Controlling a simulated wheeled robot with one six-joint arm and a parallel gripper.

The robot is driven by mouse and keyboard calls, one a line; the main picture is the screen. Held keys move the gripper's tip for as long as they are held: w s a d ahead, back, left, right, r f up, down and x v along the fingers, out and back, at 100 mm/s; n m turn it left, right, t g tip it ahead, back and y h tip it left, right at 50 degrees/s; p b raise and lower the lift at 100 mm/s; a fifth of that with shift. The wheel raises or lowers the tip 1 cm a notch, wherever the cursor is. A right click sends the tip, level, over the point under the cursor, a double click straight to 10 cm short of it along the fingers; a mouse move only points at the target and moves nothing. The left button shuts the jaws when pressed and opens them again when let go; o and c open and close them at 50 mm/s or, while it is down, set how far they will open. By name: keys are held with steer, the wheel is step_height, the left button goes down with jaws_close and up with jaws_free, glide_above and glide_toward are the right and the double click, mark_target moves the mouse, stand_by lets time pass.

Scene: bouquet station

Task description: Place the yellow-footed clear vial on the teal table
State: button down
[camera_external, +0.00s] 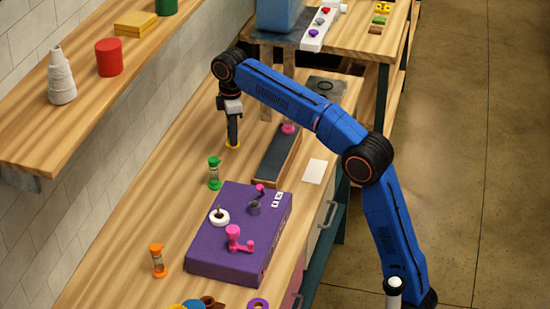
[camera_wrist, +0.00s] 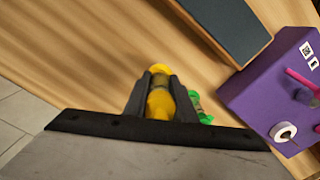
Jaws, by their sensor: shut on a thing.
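My gripper (camera_external: 233,132) points down over the wooden bench (camera_external: 175,135), near the wall side. It is shut on the yellow-footed vial, whose yellow foot (camera_external: 232,147) shows just below the fingers. A wooden-topped table with dark teal legs (camera_external: 383,92) stands at the back right; no plainly teal tabletop shows.
A green-ended vial (camera_external: 214,174) stands near my gripper, and an orange-ended vial (camera_external: 158,261) stands farther forward. A purple box (camera_external: 235,245) with pink fittings and a long dark-topped block (camera_external: 277,153) occupy the bench's right side. The back table carries a blue bin and a white strip.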

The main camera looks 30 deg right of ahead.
steer(key=shift+f, duration=3.7)
steer(key=c, duration=1.5)
jaws_free()
steer(key=shift+f, duration=0.1)
step_height(320, 180, up, 12)
steer(key=shift+r, duration=0.1)
